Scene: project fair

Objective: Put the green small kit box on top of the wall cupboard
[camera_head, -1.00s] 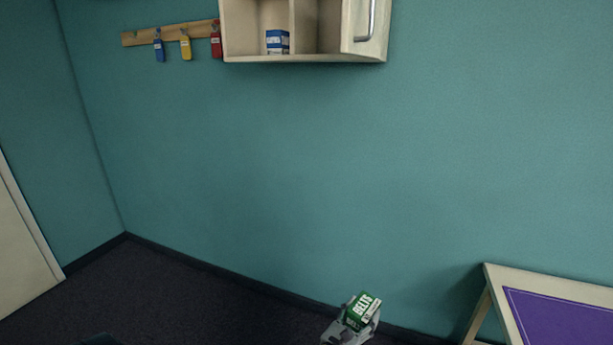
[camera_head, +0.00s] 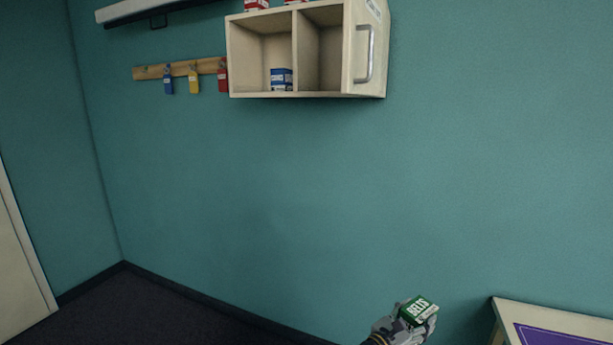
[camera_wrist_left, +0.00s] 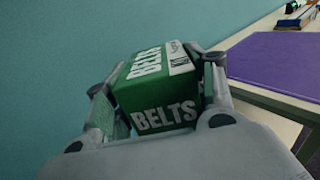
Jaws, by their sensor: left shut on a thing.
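The green small kit box (camera_head: 418,309), marked BELTS, is held in my left gripper (camera_head: 408,318) low in front of the teal wall. In the left wrist view the box (camera_wrist_left: 160,88) sits between both fingers of the gripper (camera_wrist_left: 160,100), which is shut on it. The wall cupboard (camera_head: 310,94) hangs on the wall at the top, above and to the left of the gripper. Its front is open, with two compartments and a handle on its right side. Red and white boxes (camera_head: 257,4) stand on its top, cut off by the frame edge. My right gripper is not in view.
A blue box (camera_head: 282,78) stands in the cupboard's left compartment. A hook rail (camera_head: 150,72) with several coloured tags hangs left of it, below a pale shelf (camera_head: 135,10). A table with a purple mat (camera_head: 560,338) is at lower right. The wall between is bare.

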